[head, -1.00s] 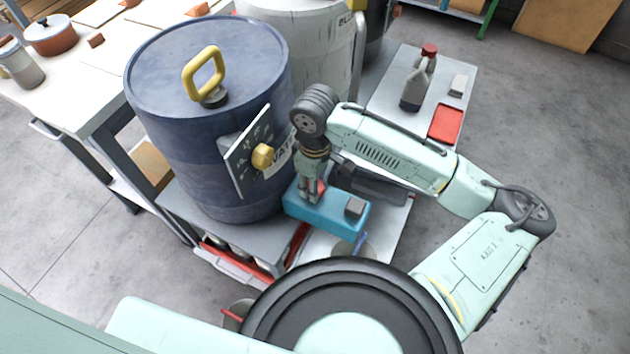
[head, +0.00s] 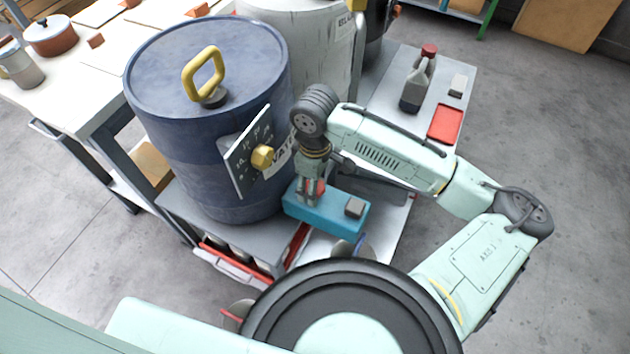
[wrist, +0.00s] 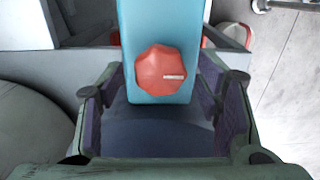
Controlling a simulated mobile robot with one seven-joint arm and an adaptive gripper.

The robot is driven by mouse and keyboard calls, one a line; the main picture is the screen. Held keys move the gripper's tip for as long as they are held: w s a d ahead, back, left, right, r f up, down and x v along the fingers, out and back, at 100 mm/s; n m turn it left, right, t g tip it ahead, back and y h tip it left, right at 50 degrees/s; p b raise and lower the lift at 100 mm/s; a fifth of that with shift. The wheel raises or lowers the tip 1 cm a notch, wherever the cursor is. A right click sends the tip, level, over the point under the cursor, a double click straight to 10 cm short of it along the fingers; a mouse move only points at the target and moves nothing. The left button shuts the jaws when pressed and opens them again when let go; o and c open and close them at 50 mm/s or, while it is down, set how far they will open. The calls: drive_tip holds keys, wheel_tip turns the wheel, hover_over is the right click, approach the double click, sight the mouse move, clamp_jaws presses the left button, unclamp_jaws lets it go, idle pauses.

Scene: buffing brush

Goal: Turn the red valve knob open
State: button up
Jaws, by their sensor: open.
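The red valve knob (wrist: 162,70) is lobed, with a white mark pointing right in the wrist view. It sits on a teal block (wrist: 130,22), which also shows in the head view (head: 330,212). In the head view only a bit of the red knob (head: 320,187) shows behind my gripper (head: 309,197). My gripper (wrist: 163,106) points down over the block and is open. In the wrist view its two fingers stand left and right, apart from the knob, which lies between and a little beyond them. I cannot tell the height gap exactly.
A large blue drum (head: 205,140) with a yellow handle and a yellow knob stands close left of my gripper. A grey side table (head: 392,80) holds a bottle (head: 415,90) and a red tray (head: 445,122). A white table (head: 75,85) is at the left.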

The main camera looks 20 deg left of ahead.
drive_tip(key=shift+r, duration=0.1)
wheel_tip(320, 180, up, 12)
idle(0.5)
idle(0.5)
